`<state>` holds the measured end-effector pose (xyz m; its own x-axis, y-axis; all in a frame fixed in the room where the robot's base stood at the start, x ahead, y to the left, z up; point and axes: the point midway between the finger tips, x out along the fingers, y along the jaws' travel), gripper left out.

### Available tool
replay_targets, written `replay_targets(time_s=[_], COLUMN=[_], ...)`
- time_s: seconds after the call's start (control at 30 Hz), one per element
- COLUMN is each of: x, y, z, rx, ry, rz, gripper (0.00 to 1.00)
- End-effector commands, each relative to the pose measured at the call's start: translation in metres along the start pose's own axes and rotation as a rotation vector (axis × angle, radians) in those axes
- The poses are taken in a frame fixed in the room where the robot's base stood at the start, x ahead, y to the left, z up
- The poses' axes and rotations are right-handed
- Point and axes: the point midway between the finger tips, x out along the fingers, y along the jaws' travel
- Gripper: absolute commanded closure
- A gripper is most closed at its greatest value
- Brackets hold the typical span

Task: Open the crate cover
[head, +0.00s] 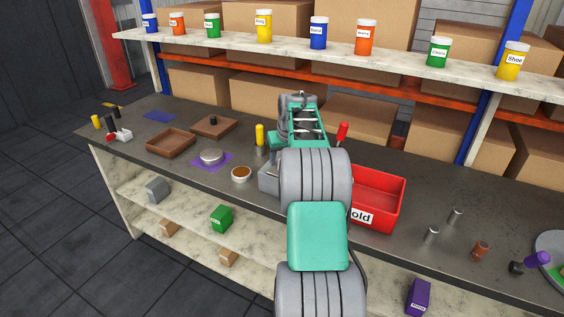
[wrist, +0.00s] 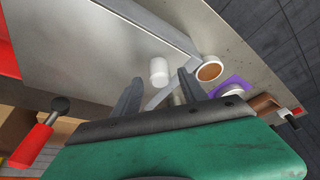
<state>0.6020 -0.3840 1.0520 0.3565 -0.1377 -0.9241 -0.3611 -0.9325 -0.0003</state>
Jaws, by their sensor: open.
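A grey crate (head: 269,178) stands on the bench, mostly hidden behind my arm in the head view. In the wrist view its flat grey cover (wrist: 95,50) fills the upper left, with a short white knob (wrist: 158,70) on it. The cover looks closed. My gripper (wrist: 157,86) is open above the cover. The knob shows between and just beyond the two fingertips, and I cannot tell whether they touch it. In the head view my arm hides the fingers.
A red bin (head: 378,198) stands right of the crate, with a red-handled lever (head: 342,132) behind. A brown-filled bowl (head: 241,174), a purple mat (head: 198,164), a wooden tray (head: 160,146) and a knobbed wooden lid (head: 222,128) lie left. Metal cylinders (head: 432,233) stand right.

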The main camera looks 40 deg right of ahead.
Motion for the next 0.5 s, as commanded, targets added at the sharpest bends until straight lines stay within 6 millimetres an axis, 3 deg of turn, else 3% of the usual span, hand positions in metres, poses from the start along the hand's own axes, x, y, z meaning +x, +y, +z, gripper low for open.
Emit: replay_targets(time_s=[0.23, 0.5], x=[-0.048, -0.059], y=[0.001, 0.0], z=[-0.001, 0.0], rx=[0.0, -0.001], ry=[0.004, 0.001], rz=[0.001, 0.0], gripper=[0.5, 0.5])
